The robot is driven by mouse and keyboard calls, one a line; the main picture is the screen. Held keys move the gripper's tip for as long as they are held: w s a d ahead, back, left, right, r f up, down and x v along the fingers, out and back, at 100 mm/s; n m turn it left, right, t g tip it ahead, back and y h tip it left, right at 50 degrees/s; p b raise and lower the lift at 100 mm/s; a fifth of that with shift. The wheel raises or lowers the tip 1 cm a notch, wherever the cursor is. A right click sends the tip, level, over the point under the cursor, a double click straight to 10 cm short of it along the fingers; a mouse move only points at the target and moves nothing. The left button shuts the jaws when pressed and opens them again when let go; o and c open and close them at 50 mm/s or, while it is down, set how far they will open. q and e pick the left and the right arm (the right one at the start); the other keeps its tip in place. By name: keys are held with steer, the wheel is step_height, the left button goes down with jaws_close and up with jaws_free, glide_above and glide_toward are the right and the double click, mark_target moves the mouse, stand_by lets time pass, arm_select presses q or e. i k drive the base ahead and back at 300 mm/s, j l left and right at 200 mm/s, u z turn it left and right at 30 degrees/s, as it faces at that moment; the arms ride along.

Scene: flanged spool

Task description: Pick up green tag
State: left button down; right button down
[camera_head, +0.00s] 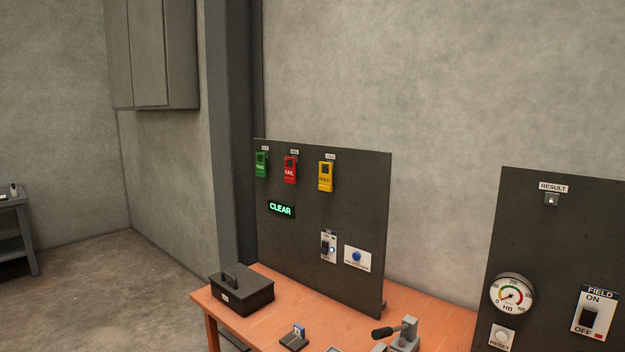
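The green tag (261,165) hangs near the top left corner of a dark upright panel (350,205). A red tag (290,170) hangs to its right, and a yellow tag (326,177) hangs further right. A small white label sits above each tag. The tags hang apart from one another. Neither of my grippers shows in the head view, so their state is hidden.
The panel stands on an orange table (275,325). A black box with a handle (242,290) sits at the table's left end. A lit CLEAR sign (281,209) is below the tags. A second dark panel (540,240) with a gauge (512,294) stands at right.

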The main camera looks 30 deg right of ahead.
mark_target(260, 171)
steer(key=i+j, duration=0.25)
steer(key=i+j+z, duration=0.15)
steer(key=j, duration=0.25)
steer(key=i+j, duration=0.35)
steer(key=i+j+z, duration=0.15)
steer(key=j, duration=0.25)
steer(key=i+j, duration=0.3)
steer(key=j+z, duration=0.05)
